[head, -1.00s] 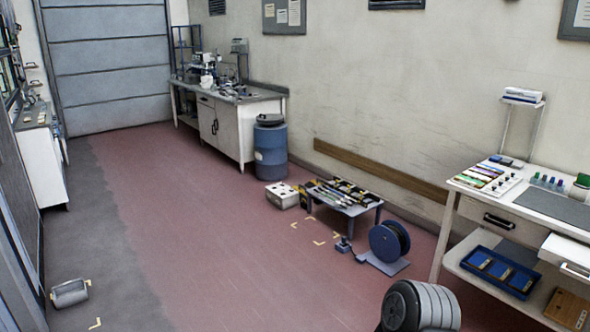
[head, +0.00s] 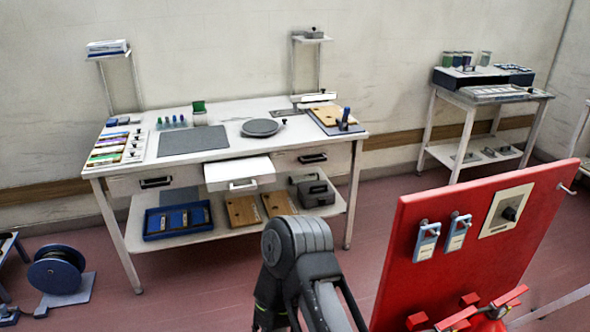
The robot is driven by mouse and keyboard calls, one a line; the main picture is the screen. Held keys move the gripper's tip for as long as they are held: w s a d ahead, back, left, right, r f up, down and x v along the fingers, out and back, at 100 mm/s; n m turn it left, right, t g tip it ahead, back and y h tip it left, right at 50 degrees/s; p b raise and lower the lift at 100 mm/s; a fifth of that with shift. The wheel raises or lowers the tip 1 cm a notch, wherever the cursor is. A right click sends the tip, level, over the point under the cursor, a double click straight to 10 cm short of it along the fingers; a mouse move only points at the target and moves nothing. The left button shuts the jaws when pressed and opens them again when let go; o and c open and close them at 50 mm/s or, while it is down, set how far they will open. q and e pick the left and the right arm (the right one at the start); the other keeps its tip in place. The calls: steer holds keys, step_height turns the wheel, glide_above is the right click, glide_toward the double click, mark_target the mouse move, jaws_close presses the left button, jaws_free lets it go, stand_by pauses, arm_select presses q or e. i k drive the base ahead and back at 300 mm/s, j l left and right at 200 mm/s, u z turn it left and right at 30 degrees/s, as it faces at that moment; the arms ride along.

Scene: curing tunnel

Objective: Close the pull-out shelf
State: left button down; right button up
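The pull-out shelf (head: 236,170) is a white board with a handle on its front edge. It sticks out from under the top of the white workbench (head: 225,111), between two closed-looking drawers, so it stands open. One of my arms shows at the bottom middle of the head view, in front of the bench and apart from the shelf. I see no gripper fingers in the head view.
The lower bench shelf holds a blue tray (head: 149,236), brown boards (head: 242,211) and a grey case (head: 317,194). A red panel (head: 420,285) stands close at the right. A cable reel (head: 56,274) is on the floor at left. Floor shows before the bench.

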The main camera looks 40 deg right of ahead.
mark_target(237, 175)
steer(key=i+z, duration=0.25)
steer(key=z, duration=0.2)
steer(key=i+z, duration=0.25)
steer(key=z, duration=0.15)
steer(key=i+j+z, duration=0.2)
steer(key=z, duration=0.25)
steer(key=i+j+z, duration=0.2)
steer(key=z, duration=0.25)
steer(key=i+j+z, duration=0.2)
steer(key=z, duration=0.2)
steer(key=i+j+z, duration=0.1)
steer(key=j+z, duration=0.35)
steer(key=i+j+z, duration=0.1)
steer(key=j+z, duration=0.15)
steer(key=j, duration=0.45)
steer(key=j+z, duration=0.3)
steer(key=j, duration=0.4)
